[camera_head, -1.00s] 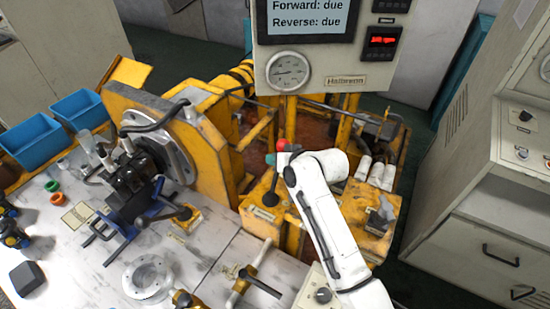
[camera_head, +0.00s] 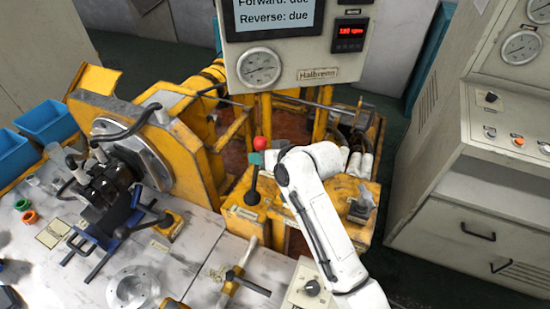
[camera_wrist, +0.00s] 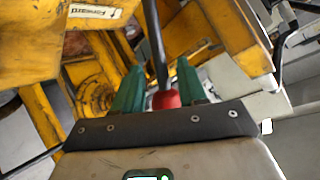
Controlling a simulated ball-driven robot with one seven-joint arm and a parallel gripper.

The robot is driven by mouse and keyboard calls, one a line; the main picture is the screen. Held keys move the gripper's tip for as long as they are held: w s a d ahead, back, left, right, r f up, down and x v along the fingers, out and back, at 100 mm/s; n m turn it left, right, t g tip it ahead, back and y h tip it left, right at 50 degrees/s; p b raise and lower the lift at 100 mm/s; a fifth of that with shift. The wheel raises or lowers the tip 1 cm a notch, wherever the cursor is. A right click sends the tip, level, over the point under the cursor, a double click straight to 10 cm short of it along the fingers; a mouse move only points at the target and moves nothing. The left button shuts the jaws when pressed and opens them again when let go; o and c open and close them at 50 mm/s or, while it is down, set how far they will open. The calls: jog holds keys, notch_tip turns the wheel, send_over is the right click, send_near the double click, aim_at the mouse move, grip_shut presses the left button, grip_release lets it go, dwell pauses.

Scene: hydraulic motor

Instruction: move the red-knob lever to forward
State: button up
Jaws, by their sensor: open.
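The red knob (camera_head: 262,142) tops a dark lever (camera_head: 253,188) that rises from a yellow box in the middle of the head view, near upright. My gripper (camera_head: 257,157) is at the knob, with a teal finger showing just beneath it. In the wrist view, the red knob (camera_wrist: 166,99) sits between the two open teal fingers of my gripper (camera_wrist: 158,85), close to the palm and nearer the right finger. I cannot tell whether a finger touches it. The dark shaft runs up between the fingertips. A "Forward" label (camera_wrist: 94,12) shows at top left of the wrist view.
A panel with a gauge (camera_head: 259,68) and a screen reading "Forward: due, Reverse: due" (camera_head: 270,14) stands behind. A yellow plate with the motor (camera_head: 112,172) is at left. A grey cabinet (camera_head: 480,200) bounds the right.

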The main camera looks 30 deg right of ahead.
jog(key=v, duration=0.6)
jog(key=shift+s, duration=0.2)
jog(key=shift+d, duration=0.1)
